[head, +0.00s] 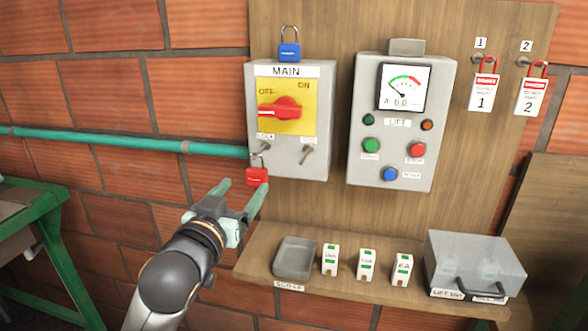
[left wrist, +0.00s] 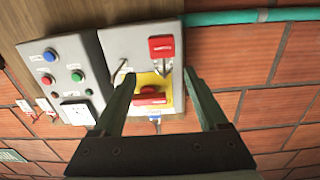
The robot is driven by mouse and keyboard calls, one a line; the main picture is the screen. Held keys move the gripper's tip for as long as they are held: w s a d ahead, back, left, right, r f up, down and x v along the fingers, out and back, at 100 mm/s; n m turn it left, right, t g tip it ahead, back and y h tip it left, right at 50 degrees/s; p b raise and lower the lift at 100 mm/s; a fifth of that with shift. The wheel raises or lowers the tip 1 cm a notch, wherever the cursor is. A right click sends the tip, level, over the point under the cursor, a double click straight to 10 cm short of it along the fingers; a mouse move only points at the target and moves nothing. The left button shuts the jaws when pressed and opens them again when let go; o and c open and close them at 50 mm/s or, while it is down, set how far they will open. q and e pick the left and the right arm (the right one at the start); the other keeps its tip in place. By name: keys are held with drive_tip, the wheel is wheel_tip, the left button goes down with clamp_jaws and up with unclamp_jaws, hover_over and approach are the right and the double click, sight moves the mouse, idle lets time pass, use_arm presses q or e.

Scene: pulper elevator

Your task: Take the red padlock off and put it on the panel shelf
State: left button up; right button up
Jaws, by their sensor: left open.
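The red padlock (head: 257,176) hangs by its shackle at the LOCK hasp, at the lower left of the grey MAIN switch box (head: 323,152). It also shows in the left wrist view (left wrist: 161,47), which is turned upside down. My left gripper (head: 245,184) is open just below and in front of the padlock. Its fingers point at the box, with nothing seen held between them. In the left wrist view the padlock appears beyond the fingertips, between their lines. The wooden panel shelf (head: 345,293) runs below the boxes. My right gripper is not in view.
A blue padlock (head: 289,52) sits on top of the MAIN box. The shelf carries a grey tray (head: 293,258), several small white labelled blocks (head: 366,265) and a clear lidded box (head: 475,262). Two red-shackled tags (head: 483,90) hang at upper right. A green pipe (head: 120,142) meets the box.

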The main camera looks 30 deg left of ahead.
use_arm(q)
drive_tip(key=b, duration=0.1)
approach(267, 152)
drive_tip(key=p+x, duration=0.1)
drive_tip(key=x, duration=0.4)
drive_tip(key=shift+w, duration=0.1)
drive_tip(key=shift+w+a+f, duration=0.15)
drive_tip(key=shift+w, duration=0.45)
clamp_jaws()
idle(0.3)
